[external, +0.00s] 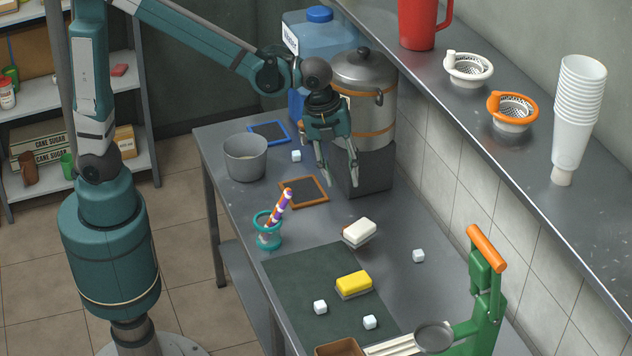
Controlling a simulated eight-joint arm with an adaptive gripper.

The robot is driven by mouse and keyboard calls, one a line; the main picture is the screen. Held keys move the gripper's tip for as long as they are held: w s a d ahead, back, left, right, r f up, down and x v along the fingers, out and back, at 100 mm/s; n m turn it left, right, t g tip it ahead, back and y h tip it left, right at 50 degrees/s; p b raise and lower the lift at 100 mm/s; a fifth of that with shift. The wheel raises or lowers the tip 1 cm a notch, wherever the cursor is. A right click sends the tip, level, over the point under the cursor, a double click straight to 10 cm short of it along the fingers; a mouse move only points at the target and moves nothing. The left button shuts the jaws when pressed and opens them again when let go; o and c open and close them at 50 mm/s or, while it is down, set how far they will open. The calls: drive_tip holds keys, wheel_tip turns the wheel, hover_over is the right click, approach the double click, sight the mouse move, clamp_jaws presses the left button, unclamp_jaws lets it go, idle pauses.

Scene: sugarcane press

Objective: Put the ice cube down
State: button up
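Several small white ice cubes rest on the grey metal table (395,225). One ice cube (296,156) is near the back, between the grey pot and the large dispenser. Another ice cube (418,255) is at the right side of the table. Two more, a left ice cube (320,307) and a right ice cube (369,322), are on the dark green mat (295,280) near the front. My gripper (341,188) points down in front of the dispenser, above the table. Its fingers are apart, and I see no ice cube between them.
A steel dispenser (362,75) on a dark base stands close behind my gripper. A grey pot (245,160), brown frame (303,191), cup with a striped stick (268,232), white-topped sponge (358,232), yellow sponge (353,283) and green press (486,290) occupy the table.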

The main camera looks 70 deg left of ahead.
drive_tip(key=s+a+r+n+t, duration=0.1)
drive_tip(key=s+a+r+n, duration=0.1)
drive_tip(key=s+a+n, duration=0.3)
drive_tip(key=a+r+n+t, duration=0.1)
drive_tip(key=a+r+n, duration=0.1)
drive_tip(key=a, duration=0.5)
drive_tip(key=s+a+r+n, duration=0.2)
drive_tip(key=s+a+n, duration=0.15)
drive_tip(key=a, duration=0.35)
drive_tip(key=s+a+f+n+t+y, duration=0.1)
drive_tip(key=s+a+f+n+t, duration=0.1)
drive_tip(key=s+a+n, duration=0.9)
drive_tip(key=shift+a+f+n+t, duration=0.15)
drive_tip(key=shift+a+n+t, duration=0.45)
drive_tip(key=shift+a, duration=0.6)
drive_tip(key=shift+o, duration=0.5)
drive_tip(key=shift+w, duration=0.1)
